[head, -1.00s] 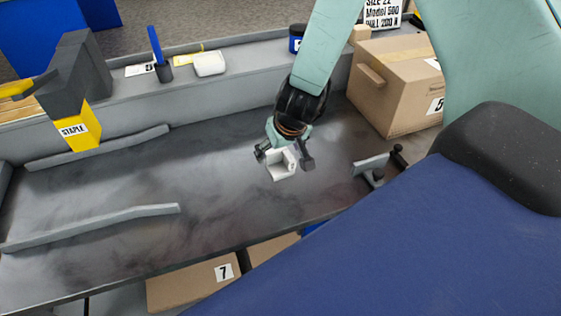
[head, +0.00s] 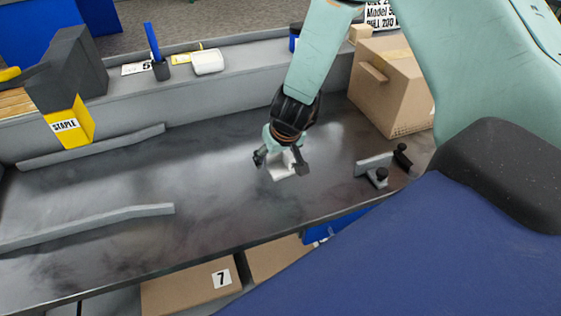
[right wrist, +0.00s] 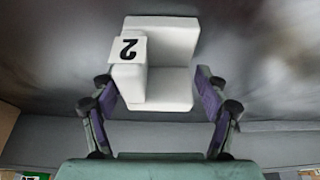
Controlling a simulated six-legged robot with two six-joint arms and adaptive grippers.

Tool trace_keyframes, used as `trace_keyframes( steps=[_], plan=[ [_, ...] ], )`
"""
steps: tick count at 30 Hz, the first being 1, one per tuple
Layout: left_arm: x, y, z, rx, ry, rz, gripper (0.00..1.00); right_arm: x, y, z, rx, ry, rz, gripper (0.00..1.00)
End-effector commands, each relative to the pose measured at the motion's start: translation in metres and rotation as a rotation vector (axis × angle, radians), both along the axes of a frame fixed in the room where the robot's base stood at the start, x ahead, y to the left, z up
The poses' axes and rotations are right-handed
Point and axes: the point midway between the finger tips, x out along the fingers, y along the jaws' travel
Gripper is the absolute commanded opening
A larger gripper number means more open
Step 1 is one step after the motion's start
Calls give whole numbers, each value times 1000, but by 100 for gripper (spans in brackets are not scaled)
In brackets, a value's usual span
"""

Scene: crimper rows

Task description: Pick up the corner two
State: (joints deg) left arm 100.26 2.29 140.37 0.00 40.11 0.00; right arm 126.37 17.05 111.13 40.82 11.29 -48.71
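The corner two is a white L-shaped corner block (head: 283,174) with a tag marked 2. It rests on the dark worktop (head: 220,185) near the middle of the head view, partly hidden by my right gripper. My right gripper (head: 280,165) is low over it, with one finger on each side. In the right wrist view the corner block (right wrist: 168,86) sits between the spread fingers of my right gripper (right wrist: 157,88), close to both; contact cannot be made out. The fingers look open. My left gripper is not in view.
Grey rails (head: 95,225) lie on the left of the worktop. A yellow STAPLE unit (head: 72,128) stands there too. A cardboard box (head: 390,85) stands back right, and a small bracket with a black knob (head: 375,168) sits near the front right edge. The worktop around the block is clear.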

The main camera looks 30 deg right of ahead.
Motion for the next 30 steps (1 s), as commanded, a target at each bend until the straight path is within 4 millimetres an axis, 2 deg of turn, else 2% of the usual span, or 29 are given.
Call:
trace_keyframes(
  steps=[1, 9, 20, 30],
  plan=[
    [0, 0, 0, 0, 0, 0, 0, 0, 0, 0, 0, 0, 0, 67],
    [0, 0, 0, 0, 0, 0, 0, 0, 0, 0, 0, 0, 0, 46],
    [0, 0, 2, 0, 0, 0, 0, 0, 0, 2, 0, 0, 0, 46],
    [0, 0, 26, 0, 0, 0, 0, 0, 0, 28, 0, 0, -1, 46]
  ],
)
